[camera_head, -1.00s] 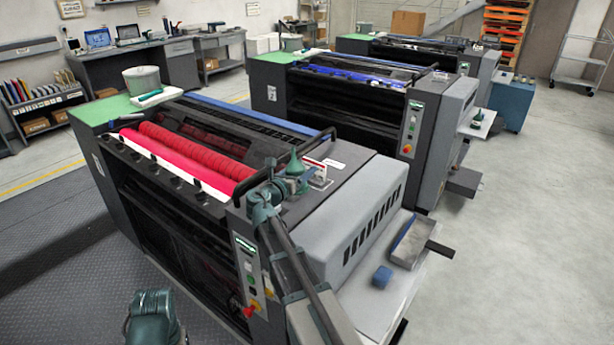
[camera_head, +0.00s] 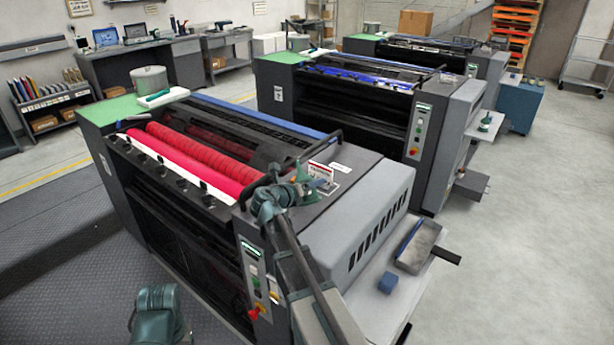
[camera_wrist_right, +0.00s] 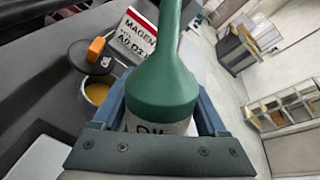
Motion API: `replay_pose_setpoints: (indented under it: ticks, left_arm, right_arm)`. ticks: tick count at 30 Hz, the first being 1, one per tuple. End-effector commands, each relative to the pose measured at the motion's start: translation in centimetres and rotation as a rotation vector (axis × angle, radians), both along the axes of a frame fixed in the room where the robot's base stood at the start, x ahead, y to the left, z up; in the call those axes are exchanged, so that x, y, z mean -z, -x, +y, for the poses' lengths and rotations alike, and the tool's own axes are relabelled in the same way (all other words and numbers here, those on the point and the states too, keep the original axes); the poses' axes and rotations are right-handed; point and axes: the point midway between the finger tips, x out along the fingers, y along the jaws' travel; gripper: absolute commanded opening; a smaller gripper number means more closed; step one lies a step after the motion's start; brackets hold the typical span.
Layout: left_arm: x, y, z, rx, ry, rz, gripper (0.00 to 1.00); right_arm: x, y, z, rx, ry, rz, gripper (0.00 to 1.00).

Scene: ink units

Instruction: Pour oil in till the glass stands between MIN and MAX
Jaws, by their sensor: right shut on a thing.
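My right gripper (camera_wrist_right: 165,112) is shut on the oil can (camera_wrist_right: 165,85). The can has a green top with a long spout and a pale body with dark lettering, partly hidden by the jaws. In the head view the right gripper (camera_head: 290,197) and the can (camera_head: 304,174) are over the near press's top, beside a magenta sign (camera_head: 320,171). In the wrist view a dark-rimmed round opening (camera_wrist_right: 97,92) with amber inside is left of the can, with an orange part (camera_wrist_right: 96,48) above it. I cannot make out MIN or MAX marks. My left gripper is out of view.
The near press (camera_head: 375,205) has red rollers and a grey cover. Another green oil can (camera_head: 486,120) stands by the second press. Open floor is at the right.

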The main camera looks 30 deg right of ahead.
Motion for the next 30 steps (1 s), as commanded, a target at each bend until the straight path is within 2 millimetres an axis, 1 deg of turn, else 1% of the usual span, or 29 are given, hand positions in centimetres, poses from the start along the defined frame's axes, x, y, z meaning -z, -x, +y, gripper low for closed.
replay_pose_setpoints:
  ticks: [1, 6, 12, 30]
  left_arm:
    - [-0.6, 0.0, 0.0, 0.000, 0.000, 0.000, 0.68]
    - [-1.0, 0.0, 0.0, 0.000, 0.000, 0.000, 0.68]
    - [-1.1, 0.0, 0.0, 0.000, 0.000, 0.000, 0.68]
    - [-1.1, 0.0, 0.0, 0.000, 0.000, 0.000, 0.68]
  right_arm:
    - [-0.2, 0.3, 0.0, -0.001, 0.001, 0.045, 0.00]
    - [0.5, 1.2, 0.0, 0.000, 0.002, 0.177, 0.00]
    - [1.0, 1.7, 0.0, 0.000, 0.003, 0.256, 0.00]
    - [1.1, 1.8, 0.0, -0.001, 0.005, 0.272, 0.00]
